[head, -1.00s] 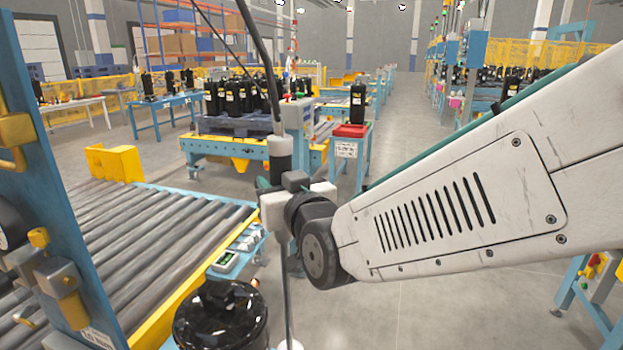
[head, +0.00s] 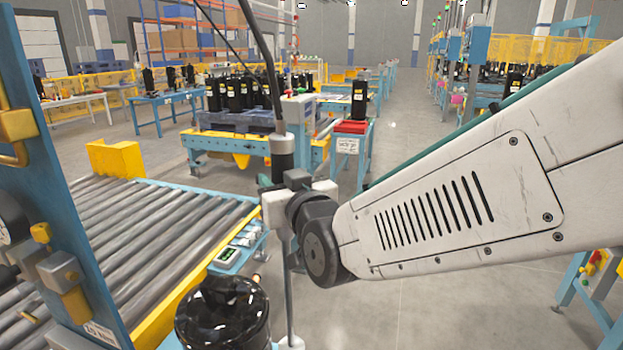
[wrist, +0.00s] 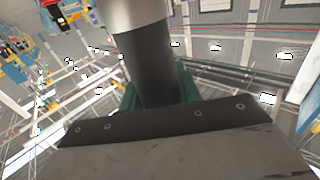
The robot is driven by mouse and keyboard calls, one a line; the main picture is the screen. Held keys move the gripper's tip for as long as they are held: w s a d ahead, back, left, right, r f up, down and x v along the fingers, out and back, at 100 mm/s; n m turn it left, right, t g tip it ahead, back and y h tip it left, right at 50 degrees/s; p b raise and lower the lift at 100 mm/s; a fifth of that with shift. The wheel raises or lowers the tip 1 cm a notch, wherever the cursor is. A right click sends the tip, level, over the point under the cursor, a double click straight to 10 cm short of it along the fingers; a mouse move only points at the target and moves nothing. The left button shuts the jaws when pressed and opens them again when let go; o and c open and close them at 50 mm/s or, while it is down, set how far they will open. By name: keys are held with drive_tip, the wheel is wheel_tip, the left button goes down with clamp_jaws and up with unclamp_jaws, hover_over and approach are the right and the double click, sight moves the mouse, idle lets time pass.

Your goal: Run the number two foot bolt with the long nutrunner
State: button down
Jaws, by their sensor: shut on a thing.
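The long nutrunner (head: 283,155) stands about upright in my gripper (head: 281,188), with a cable or hose rising from its top. Its thin shaft (head: 289,285) runs down beside the black compressor dome (head: 222,310) at the bottom of the head view. In the wrist view my gripper (wrist: 158,95) has its teal fingers on both sides of the dark nutrunner body (wrist: 145,60). A small pale piece is at the shaft's low end, near the picture edge. The number two foot bolt and the compressor's feet are not visible.
A roller conveyor (head: 150,235) with a yellow side rail lies to the left. A blue post (head: 60,190) with fittings stands at the far left. Behind are a pallet (head: 235,121) of black compressors and a red-topped stand (head: 352,127). The floor at centre right is clear.

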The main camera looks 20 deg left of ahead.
drive_tip(key=shift+f, duration=1.6)
idle(2.1)
drive_tip(key=shift+r, duration=2.65)
